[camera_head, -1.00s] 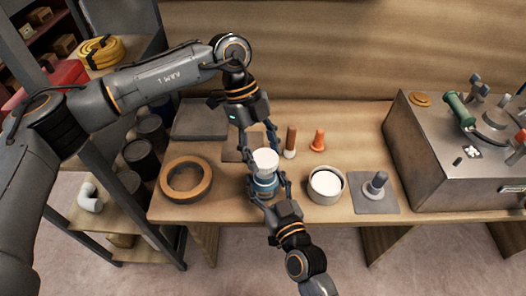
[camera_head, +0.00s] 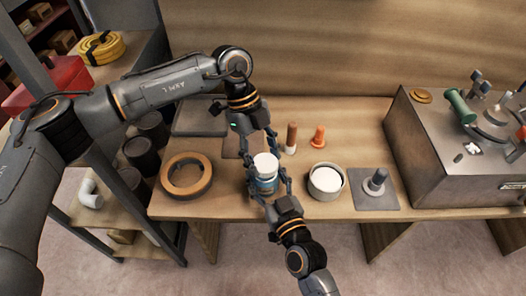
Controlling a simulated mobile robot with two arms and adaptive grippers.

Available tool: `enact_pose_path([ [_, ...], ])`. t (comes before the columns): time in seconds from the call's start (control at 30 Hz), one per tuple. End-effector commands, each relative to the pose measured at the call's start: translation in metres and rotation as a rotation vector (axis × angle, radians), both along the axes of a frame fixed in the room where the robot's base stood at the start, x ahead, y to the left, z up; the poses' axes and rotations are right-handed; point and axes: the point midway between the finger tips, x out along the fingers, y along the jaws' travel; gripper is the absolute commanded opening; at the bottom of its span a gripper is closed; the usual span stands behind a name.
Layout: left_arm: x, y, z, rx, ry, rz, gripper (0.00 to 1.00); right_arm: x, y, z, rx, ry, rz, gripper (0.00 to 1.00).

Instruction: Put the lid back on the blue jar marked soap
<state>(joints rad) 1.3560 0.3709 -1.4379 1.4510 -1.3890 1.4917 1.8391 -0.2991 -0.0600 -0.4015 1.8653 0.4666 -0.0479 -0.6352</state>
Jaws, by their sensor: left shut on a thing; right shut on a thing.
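The blue jar (camera_head: 265,186) stands upright on the wooden bench with a pale label band that is too small to read. The white lid (camera_head: 265,163) sits at the top of the jar, apparently touching its rim. My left gripper (camera_head: 268,157) comes down from above and behind, with its fingers shut around the lid. My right gripper (camera_head: 268,188) comes from the front edge, with its fingers shut around the jar's body. The fingers hide parts of the lid and jar, so I cannot tell whether the lid is fully seated.
A wooden ring (camera_head: 187,176) lies left of the jar. A round white-filled container (camera_head: 325,182) and a grey plate with a knob (camera_head: 376,190) are to the right. An orange cone (camera_head: 318,137) and a brown cylinder (camera_head: 291,138) stand behind. A metal machine (camera_head: 450,160) fills the right end.

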Motion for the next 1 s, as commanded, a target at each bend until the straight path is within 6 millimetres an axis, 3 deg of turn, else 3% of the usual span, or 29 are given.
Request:
enact_pose_path([
  [1.0,0.0,0.0,-0.01,-0.001,0.0,0.0,0.34,0.0,0.0,-0.001,0.0,0.002,0.0,0.05],
])
